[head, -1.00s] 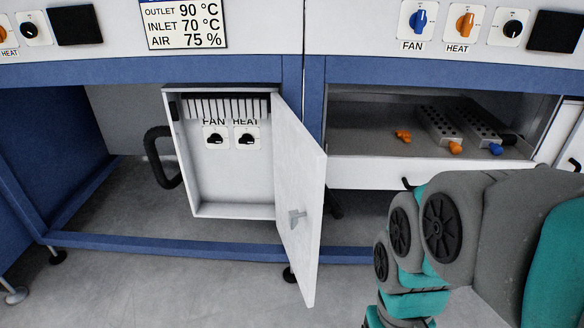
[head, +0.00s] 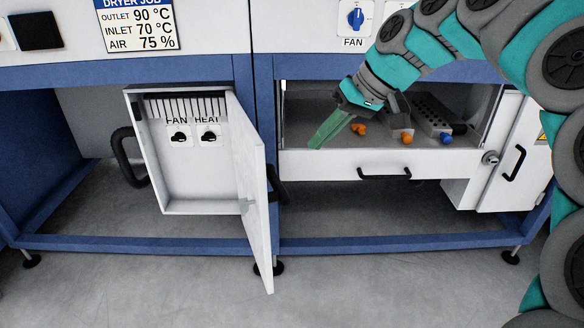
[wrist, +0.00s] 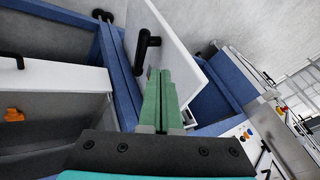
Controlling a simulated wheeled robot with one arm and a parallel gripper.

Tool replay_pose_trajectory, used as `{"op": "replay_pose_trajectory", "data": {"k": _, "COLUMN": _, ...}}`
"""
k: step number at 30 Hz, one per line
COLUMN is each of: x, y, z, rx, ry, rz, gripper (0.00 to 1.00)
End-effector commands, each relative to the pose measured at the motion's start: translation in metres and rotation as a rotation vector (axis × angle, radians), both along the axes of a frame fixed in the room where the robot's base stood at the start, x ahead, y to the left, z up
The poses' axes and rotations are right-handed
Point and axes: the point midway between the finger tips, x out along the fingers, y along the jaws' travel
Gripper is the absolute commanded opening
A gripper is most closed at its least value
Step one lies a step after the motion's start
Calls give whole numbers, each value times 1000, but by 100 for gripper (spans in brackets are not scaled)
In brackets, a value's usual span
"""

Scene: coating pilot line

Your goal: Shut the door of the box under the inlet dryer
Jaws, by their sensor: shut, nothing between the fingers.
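The white box (head: 175,207) hangs under the blue frame at the left in the head view, its FAN and HEAT switches showing inside. In the wrist view the closed green fingers (wrist: 160,78) point toward a white panel (wrist: 178,40) with a black handle, which looks like the door.
An open drawer (head: 330,164) to the right holds orange and blue knobbed parts. A white cabinet (head: 513,150) with a black handle stands further right. A black hose (head: 125,160) is left of the box. The floor in front is clear.

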Motion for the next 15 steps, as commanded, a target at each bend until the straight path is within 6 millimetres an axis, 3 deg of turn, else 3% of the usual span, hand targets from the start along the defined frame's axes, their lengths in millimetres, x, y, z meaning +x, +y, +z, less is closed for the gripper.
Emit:
{"op": "replay_pose_trajectory", "data": {"k": 7, "x": 16, "y": -3, "z": 4, "rx": 25, "ry": -22, "rz": -1, "gripper": 0}}
{"op": "replay_pose_trajectory", "data": {"k": 15, "x": 23, "y": 20, "z": -30, "rx": 24, "ry": -16, "rz": 3, "gripper": 0}}
